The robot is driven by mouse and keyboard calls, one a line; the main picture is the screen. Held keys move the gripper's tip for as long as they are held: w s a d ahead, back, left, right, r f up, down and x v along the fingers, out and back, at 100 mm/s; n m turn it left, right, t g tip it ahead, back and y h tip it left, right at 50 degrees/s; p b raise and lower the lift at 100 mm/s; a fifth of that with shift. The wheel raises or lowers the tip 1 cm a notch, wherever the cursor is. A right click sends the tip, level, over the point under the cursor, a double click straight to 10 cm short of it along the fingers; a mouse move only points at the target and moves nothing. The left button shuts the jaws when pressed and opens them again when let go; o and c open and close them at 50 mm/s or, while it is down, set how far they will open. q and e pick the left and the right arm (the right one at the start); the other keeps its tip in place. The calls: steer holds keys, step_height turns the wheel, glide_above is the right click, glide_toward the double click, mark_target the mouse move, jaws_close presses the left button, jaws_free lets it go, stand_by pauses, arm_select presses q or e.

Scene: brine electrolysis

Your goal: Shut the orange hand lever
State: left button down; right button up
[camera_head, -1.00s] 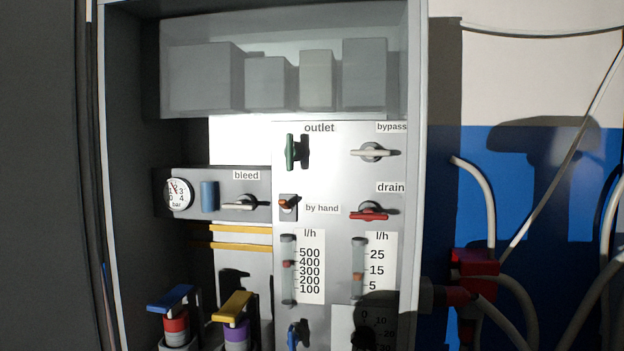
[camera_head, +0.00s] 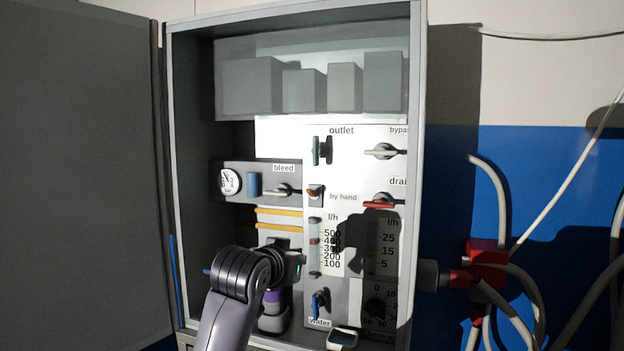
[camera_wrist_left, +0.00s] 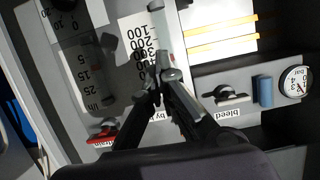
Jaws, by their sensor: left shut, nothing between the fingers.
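The small orange hand lever (camera_head: 315,192) sits on a dark mount left of the "by hand" label on the white panel, under the green outlet handle (camera_head: 320,151). It slants in the head view. My left gripper (camera_head: 299,261) is in front of the cabinet, lower than the lever and apart from it in the picture. In the left wrist view, its shut fingers (camera_wrist_left: 165,78) lie over the panel between the flow scale and the "by hand" label. They hold nothing. The lever is hidden behind the fingers there. My right gripper is not in view.
The red drain handle (camera_head: 380,204), bypass handle (camera_head: 383,151) and bleed handle (camera_head: 282,190) are close by. A pressure gauge (camera_head: 231,184) is at left, a blue handle (camera_head: 319,304) below. The cabinet's side walls bound the space; hoses (camera_head: 500,200) hang outside at right.

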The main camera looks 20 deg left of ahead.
mark_target(312, 193)
arm_select(q)
step_height(312, 193, up, 16)
steer(key=s+t, duration=0.1)
steer(key=t, duration=0.1)
steer(key=w+p, duration=0.2)
steer(key=w, duration=0.1)
steer(key=w+p, duration=0.2)
steer(key=w, duration=0.1)
steer(key=w+p, duration=0.2)
steer(key=w, duration=0.1)
steer(key=shift+w+d+f, duration=0.1)
steer(key=shift+w+f, duration=0.2)
steer(key=shift+w, duration=0.05)
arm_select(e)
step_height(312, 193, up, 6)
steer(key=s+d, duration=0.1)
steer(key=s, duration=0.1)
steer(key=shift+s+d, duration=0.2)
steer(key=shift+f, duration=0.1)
